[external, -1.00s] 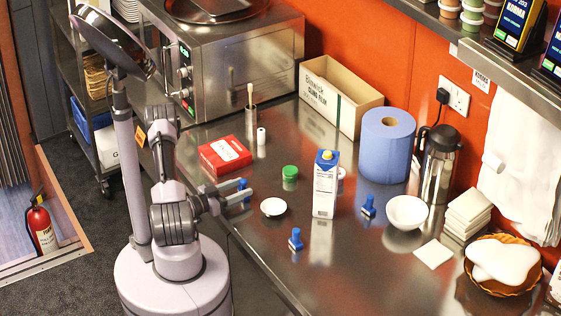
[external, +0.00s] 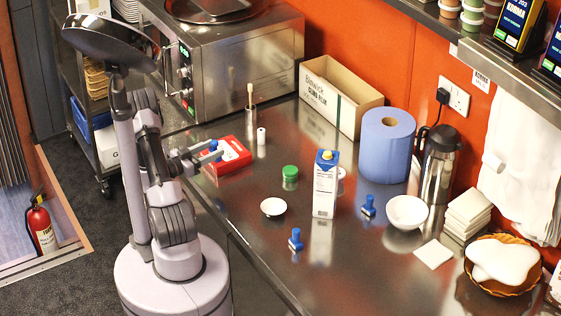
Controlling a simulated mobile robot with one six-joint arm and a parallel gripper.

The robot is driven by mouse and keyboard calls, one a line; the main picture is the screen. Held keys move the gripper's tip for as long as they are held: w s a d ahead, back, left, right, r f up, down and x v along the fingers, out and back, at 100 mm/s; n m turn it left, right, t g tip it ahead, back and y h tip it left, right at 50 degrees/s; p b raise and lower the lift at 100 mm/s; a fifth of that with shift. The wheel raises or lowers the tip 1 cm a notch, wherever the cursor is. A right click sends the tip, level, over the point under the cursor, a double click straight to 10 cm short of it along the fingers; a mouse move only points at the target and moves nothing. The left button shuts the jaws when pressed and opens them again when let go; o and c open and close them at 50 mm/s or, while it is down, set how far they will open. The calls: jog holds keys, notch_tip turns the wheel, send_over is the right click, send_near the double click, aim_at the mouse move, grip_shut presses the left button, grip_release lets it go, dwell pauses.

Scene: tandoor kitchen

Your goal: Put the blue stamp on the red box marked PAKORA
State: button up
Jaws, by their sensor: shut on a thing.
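The red box (external: 235,161) with a white label lies on the steel counter near its left edge. The label is too small to read. My gripper (external: 210,152) is at the box's left side in the picture, shut on a blue stamp (external: 213,146). The stamp shows in front of or over the box's left part. I cannot tell whether it touches the box. Two other blue stamps stand on the counter: one near the front (external: 295,240) and one left of the white bowl (external: 368,206).
A green-lidded tub (external: 290,173), a small white dish (external: 274,207) and a blue-and-white carton (external: 325,187) stand right of the box. Behind it are a brush holder (external: 250,117) and a small white cylinder (external: 261,136). The steel oven (external: 245,70) stands at the back left.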

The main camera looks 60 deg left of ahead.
jog(key=w+a, duration=0.2)
jog(key=w+a+b, duration=0.1)
jog(key=w+a, duration=0.1)
jog(key=a, duration=0.1)
jog(key=w+a+f, duration=0.1)
jog(key=w+a, duration=0.1)
jog(key=w, duration=0.1)
jog(key=shift+a+f, duration=0.1)
jog(key=shift+a, duration=0.2)
jog(key=shift+w+a+f+b, duration=0.15)
jog(key=shift+w+a+b, duration=0.1)
jog(key=shift+w+b, duration=0.05)
notch_tip(320, 180, down, 3)
jog(key=shift+f+b, duration=0.2)
jog(key=shift+b, duration=0.65)
jog(key=shift+r, duration=0.15)
jog(key=o, duration=1.4)
